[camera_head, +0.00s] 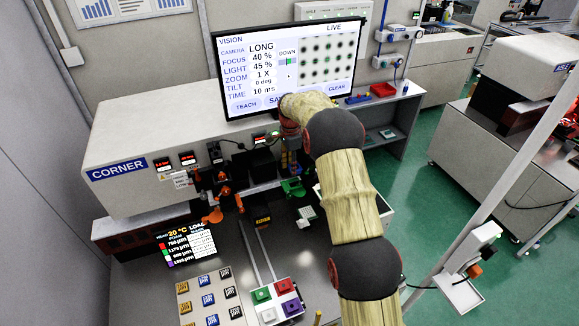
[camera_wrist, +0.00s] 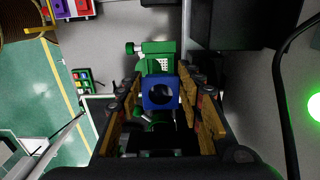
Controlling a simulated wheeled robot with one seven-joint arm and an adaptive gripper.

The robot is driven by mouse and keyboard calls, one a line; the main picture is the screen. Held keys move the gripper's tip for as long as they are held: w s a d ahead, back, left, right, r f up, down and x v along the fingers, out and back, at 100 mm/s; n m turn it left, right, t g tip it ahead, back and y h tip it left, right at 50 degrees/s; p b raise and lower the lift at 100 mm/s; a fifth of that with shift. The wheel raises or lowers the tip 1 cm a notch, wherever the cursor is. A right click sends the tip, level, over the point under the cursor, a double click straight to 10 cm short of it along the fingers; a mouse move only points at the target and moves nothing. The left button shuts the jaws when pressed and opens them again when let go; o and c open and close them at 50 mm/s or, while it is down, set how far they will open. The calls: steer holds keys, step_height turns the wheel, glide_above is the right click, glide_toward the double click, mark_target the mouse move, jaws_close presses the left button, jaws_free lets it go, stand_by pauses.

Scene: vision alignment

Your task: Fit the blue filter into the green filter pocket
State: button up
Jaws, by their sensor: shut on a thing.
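The blue filter (camera_wrist: 160,92), a square block with a round hole, sits between the yellow-padded fingers of my gripper (camera_wrist: 160,84) in the wrist view. My gripper is shut on it. The green filter pocket (camera_wrist: 157,52) shows just beyond the filter in the wrist view, with a small knob at its left. The filter overlaps its near part, so I cannot tell whether they touch. In the head view the green pocket (camera_head: 293,187) stands below my arm on the machine.
A monitor (camera_head: 290,68) stands behind my arm. The machine housing marked CORNER (camera_head: 170,150) is at the left. Button panels (camera_head: 276,302) lie at the front. An orange-red fixture (camera_head: 215,212) stands left of the pocket. Black equipment (camera_wrist: 240,22) is at the upper right in the wrist view.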

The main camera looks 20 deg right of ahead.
step_height(320, 180, down, 6)
steer(key=b, duration=0.3)
stand_by(0.5)
steer(key=shift+f, duration=0.5)
stand_by(1.2)
steer(key=o, duration=1)
steer(key=shift+s, duration=0.1)
steer(key=shift+o, duration=0.6)
